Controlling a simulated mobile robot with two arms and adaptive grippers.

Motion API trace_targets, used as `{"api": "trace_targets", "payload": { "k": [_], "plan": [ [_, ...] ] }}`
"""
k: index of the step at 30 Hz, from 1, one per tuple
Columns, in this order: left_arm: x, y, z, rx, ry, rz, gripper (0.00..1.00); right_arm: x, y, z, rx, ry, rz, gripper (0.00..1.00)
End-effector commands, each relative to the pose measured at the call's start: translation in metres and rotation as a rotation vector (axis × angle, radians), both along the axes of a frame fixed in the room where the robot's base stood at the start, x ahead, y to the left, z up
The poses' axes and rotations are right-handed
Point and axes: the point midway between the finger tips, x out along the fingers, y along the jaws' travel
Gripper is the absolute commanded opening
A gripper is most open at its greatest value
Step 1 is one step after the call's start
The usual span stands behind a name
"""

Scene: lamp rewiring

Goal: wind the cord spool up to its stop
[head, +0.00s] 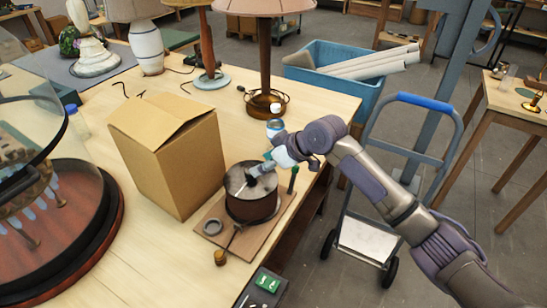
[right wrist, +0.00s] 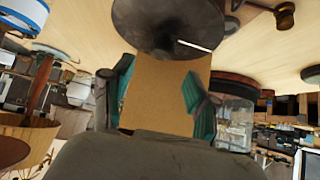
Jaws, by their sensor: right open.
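The cord spool (head: 252,204) is a brown drum with a grey metal top disc, standing upright on a wooden board (head: 275,228) on the bench. A thin pale rod or mark lies on its disc, and the disc also shows at the top of the right wrist view (right wrist: 165,22). My right gripper (head: 256,172) comes in from the right and is over the far part of the disc; I cannot tell whether it touches. In the right wrist view its teal fingers (right wrist: 160,100) stand apart with nothing held between them. My left gripper is not in view.
A tall cardboard box (head: 170,155) stands close left of the spool. A green-handled upright (head: 293,180) is just right of it. A lamp (head: 265,60) stands behind.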

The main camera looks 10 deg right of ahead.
Motion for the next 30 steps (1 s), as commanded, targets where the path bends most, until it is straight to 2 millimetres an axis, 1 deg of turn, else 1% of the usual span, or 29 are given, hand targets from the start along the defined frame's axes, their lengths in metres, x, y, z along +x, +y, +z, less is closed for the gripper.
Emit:
{"api": "trace_targets", "payload": {
  "k": [1,3,6,9,13,25,28,30],
  "plan": [
    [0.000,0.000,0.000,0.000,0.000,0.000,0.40,-0.004,-0.007,0.007,-0.001,-0.003,-0.001,0.59],
    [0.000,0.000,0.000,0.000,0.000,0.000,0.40,-0.009,-0.014,0.016,-0.002,-0.002,0.000,0.59],
    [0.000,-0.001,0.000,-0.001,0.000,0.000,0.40,-0.014,-0.022,0.025,-0.001,-0.001,-0.001,0.59],
    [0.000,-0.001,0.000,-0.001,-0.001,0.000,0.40,-0.018,-0.026,0.031,0.000,-0.002,0.000,0.59],
    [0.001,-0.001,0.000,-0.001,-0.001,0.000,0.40,-0.019,-0.028,0.034,0.000,0.000,0.000,0.59],
    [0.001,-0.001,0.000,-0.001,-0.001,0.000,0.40,-0.020,-0.027,0.033,0.000,0.001,0.001,0.59],
    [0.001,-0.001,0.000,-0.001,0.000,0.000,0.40,-0.029,-0.024,0.021,-0.002,0.013,0.000,0.59],
    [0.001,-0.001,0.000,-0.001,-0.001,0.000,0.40,-0.043,-0.021,0.004,-0.004,0.031,-0.006,0.59]
  ]
}}
